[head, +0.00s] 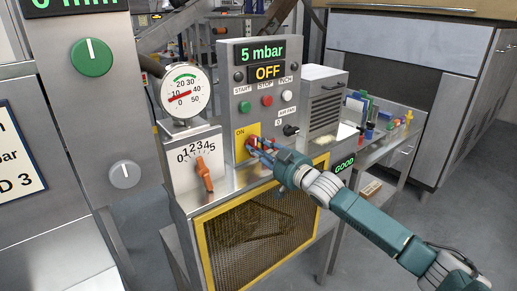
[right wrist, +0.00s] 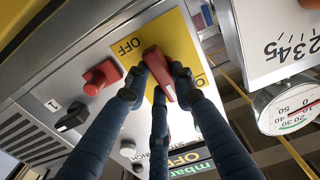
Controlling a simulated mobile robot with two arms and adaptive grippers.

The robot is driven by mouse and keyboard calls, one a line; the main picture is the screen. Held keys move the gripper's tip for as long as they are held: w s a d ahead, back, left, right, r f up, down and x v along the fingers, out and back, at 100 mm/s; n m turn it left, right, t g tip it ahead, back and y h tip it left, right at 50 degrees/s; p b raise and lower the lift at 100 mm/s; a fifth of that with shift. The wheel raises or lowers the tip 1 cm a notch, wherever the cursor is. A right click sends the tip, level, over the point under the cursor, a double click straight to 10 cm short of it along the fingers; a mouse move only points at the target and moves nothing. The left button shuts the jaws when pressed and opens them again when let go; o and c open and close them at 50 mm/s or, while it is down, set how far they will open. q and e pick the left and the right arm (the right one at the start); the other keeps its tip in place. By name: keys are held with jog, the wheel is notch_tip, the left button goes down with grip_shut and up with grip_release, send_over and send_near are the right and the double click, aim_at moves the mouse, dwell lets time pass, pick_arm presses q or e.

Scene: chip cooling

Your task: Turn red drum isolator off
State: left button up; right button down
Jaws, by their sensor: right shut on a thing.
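The red drum isolator handle (head: 252,142) sits on a yellow plate (head: 240,140) low on the grey control panel. In the right wrist view the red handle (right wrist: 157,66) lies at a slant on the yellow plate (right wrist: 178,35), with the printed word OFF to its upper left. Another label at its right is partly hidden by a finger. My right gripper (head: 258,147) reaches in from the right and is shut on the handle. Its blue fingers (right wrist: 160,84) are on both sides of the handle. My left gripper is not in view.
Above the isolator are a display reading 5 mbar (head: 262,54), an OFF display (head: 268,73), a red button (head: 267,101) and a black knob (head: 290,130). A dial gauge (head: 186,92) and an orange lever (head: 204,174) stand left. A mesh guard (head: 255,218) is below.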

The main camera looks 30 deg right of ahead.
jog(key=shift+f, duration=0.15)
jog(key=c, duration=1.4)
grip_release()
jog(key=shift+c, duration=0.2)
jog(key=shift+s, duration=0.1)
jog(key=s, duration=1.1)
jog(key=shift+s+d, duration=0.4)
jog(key=shift+d, duration=0.05)
